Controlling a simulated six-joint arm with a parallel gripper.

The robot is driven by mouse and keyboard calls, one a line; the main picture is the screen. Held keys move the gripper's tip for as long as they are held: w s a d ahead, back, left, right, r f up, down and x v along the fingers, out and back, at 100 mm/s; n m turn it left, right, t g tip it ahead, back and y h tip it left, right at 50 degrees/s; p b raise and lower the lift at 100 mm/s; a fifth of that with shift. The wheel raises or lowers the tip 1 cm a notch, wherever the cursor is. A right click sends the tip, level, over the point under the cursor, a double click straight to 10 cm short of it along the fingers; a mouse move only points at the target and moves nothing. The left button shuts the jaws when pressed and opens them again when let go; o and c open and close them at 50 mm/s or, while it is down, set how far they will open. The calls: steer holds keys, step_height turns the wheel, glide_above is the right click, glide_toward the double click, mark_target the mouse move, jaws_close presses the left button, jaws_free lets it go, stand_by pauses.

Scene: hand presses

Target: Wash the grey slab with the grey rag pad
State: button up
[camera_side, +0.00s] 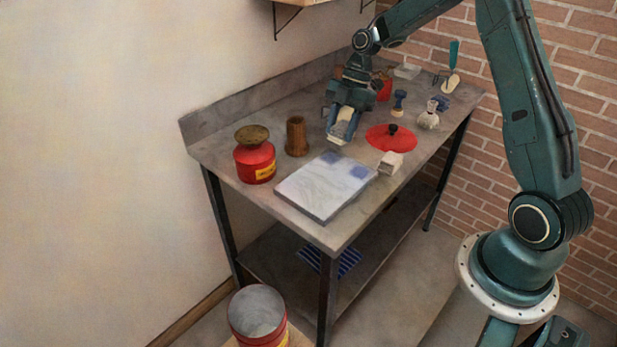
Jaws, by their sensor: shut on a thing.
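The grey slab (312,192) lies flat near the front left of the bench top. Its pale face carries two blue smudges near its far edge and fainter bluish marks elsewhere. My gripper (345,119) points down behind the slab and is shut on a small pale grey block, which looks like the grey rag pad (340,132). The pad is just beyond the slab's far edge and apart from it; I cannot tell its exact height above the bench. The fingers hide part of the pad.
On the bench top (222,146) stand a red jar (255,160) and a brown cup (296,136) at left. A red lid (390,138), a white block (391,163), a blue-handled stamp (399,102) and a whitish brush-like item (429,119) are at right.

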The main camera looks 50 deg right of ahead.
mark_target(357, 169)
steer(key=shift+f, duration=2)
steer(key=shift+x, duration=0.85)
steer(key=shift+a, duration=0.65)
steer(key=shift+c, duration=0.3)
steer(key=shift+a+f, duration=0.1)
steer(key=shift+a, duration=1.05)
steer(key=shift+s+d, duration=0.15)
steer(key=shift+s, duration=1.05)
steer(key=shift+w+d, duration=0.1)
steer(key=shift+d, duration=1.9)
steer(key=shift+s, duration=1.1)
steer(key=shift+a, duration=1.95)
steer(key=shift+s+a, duration=0.1)
steer(key=shift+s, duration=0.95)
steer(key=shift+s+d, duration=0.1)
steer(key=shift+d, duration=2)
step_height(357, 169, up, 8)
